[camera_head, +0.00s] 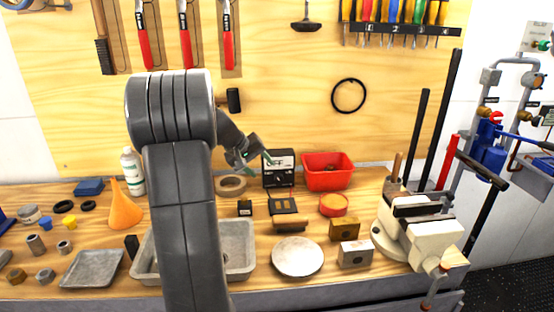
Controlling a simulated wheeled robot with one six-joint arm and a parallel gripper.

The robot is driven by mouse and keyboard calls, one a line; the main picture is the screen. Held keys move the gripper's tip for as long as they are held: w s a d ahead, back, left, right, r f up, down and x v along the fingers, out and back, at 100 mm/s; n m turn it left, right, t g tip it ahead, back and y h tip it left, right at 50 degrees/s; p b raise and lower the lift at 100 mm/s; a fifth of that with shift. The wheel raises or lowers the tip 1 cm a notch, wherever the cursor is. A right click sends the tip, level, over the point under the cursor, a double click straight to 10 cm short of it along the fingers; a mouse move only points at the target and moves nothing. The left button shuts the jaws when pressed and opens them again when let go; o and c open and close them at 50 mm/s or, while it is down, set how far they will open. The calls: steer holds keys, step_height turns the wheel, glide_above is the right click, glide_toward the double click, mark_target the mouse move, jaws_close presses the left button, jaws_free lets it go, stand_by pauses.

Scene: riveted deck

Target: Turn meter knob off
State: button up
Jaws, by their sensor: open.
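The meter (286,182) is a small black box with a pale dial face, upright at the back of the workbench against the wooden board. Its knob is too small to make out. My gripper (259,155), grey with teal fingertips, is just left of the meter at about the height of its upper part. It is open and nothing shows between the fingers. From this view I cannot tell whether a fingertip touches the meter.
A red bin (327,182) stands right beside the meter. A tape roll (231,185) lies left of it, and a dark slotted plate (284,205) in front. A grey tray (240,249) is partly hidden by my arm. A vise (423,232) stands at the right.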

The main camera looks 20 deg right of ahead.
mark_target(278, 178)
steer(key=r+y+p, duration=0.1)
steer(key=p, duration=0.1)
steer(key=d+r+m+p, duration=0.1)
steer(key=p, duration=0.1)
steer(key=d+r+t+y+p, duration=0.1)
steer(key=r+p, duration=0.1)
steer(key=shift+s+y, duration=0.3)
steer(key=p+x, duration=0.2)
steer(key=x, duration=1.1)
steer(key=shift+w+d+f, duration=0.15)
steer(key=shift+d+f, duration=0.1)
steer(key=shift+f, duration=0.05)
steer(key=shift+c, duration=0.2)
steer(key=c, duration=0.9)
steer(key=shift+f+b, duration=0.15)
steer(key=shift+b, duration=0.15)
steer(key=shift+c, duration=0.2)
